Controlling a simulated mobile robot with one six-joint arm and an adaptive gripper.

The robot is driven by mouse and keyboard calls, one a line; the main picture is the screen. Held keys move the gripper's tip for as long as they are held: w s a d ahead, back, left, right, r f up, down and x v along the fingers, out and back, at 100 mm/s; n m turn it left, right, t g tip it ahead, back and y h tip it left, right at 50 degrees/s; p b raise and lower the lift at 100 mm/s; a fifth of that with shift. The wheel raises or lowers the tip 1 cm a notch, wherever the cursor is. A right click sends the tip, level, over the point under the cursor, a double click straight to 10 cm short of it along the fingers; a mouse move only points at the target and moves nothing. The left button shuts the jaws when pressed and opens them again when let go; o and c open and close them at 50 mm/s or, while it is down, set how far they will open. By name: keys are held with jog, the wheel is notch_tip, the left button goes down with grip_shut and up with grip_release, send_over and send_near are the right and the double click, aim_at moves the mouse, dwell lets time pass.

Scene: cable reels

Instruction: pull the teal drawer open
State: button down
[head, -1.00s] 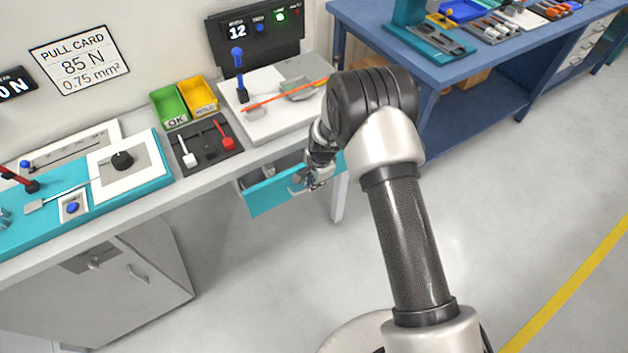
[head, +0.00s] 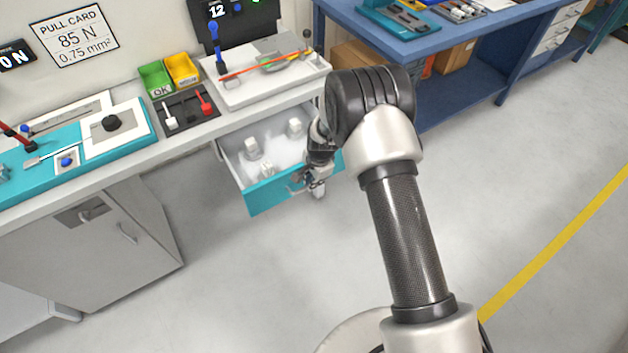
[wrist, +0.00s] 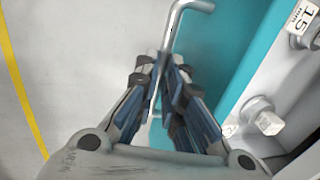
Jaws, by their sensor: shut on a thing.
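The teal drawer (head: 275,196) under the white bench stands well open, and its pale inside shows in the head view. My gripper (wrist: 165,68) is shut on the handle. In the head view my gripper (head: 312,180) is at the drawer front, partly hidden by my own wrist.
The white bench top holds a green bin (head: 156,78), a yellow bin (head: 183,69), a dark tool tray (head: 188,114) and a white tray (head: 265,75). A grey cabinet (head: 95,245) stands below at left. A blue bench (head: 440,45) is behind. The floor in front is clear.

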jog(key=shift+w, duration=0.15)
jog(key=c, duration=2)
grip_release()
jog(key=shift+o, duration=0.2)
notch_tip(320, 180, up, 12)
jog(key=s+d, duration=0.1)
jog(key=s, duration=0.1)
jog(key=shift+d, duration=0.1)
